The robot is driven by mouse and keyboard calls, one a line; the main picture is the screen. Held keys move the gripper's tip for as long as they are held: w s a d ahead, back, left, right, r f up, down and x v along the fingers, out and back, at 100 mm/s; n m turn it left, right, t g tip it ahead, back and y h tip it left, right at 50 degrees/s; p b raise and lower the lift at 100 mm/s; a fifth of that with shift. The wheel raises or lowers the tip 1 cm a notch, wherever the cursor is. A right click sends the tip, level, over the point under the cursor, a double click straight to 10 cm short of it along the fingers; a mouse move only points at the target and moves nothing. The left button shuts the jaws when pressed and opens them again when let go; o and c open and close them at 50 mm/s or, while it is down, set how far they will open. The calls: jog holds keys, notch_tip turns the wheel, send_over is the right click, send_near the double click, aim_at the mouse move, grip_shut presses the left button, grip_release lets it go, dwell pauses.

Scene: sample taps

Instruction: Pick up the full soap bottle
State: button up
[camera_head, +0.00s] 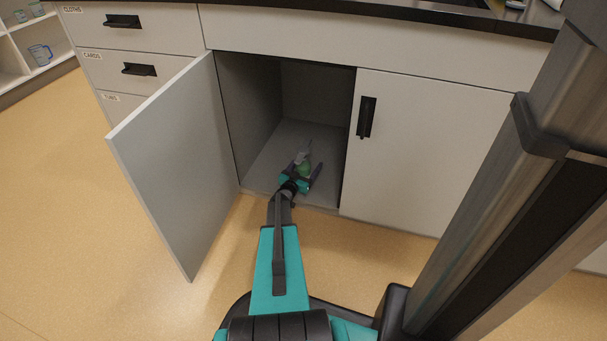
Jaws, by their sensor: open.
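The left cabinet door (175,165) stands wide open and the right door (425,145) is shut. Labelled drawers (130,30) are at upper left. A dark countertop (380,12) runs above. The tan floor (70,210) is clear at left.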

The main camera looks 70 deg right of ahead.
aim_at(306, 158)
jog(key=c, duration=1.6)
jog(key=shift+r, duration=0.15)
jog(key=shift+r+p, duration=0.75)
jog(key=shift+r, duration=0.3)
jog(key=shift+a+r+p, duration=0.3)
jog(key=shift+r+p, duration=0.3)
jog(key=shift+r, duration=0.3)
jog(key=w+a+p, duration=0.2)
jog(key=a+p, duration=0.2)
jog(key=a, duration=1.1)
jog(key=shift+w+a+r, duration=0.15)
jog(key=shift+w+r, duration=0.15)
jog(key=shift+r, duration=0.15)
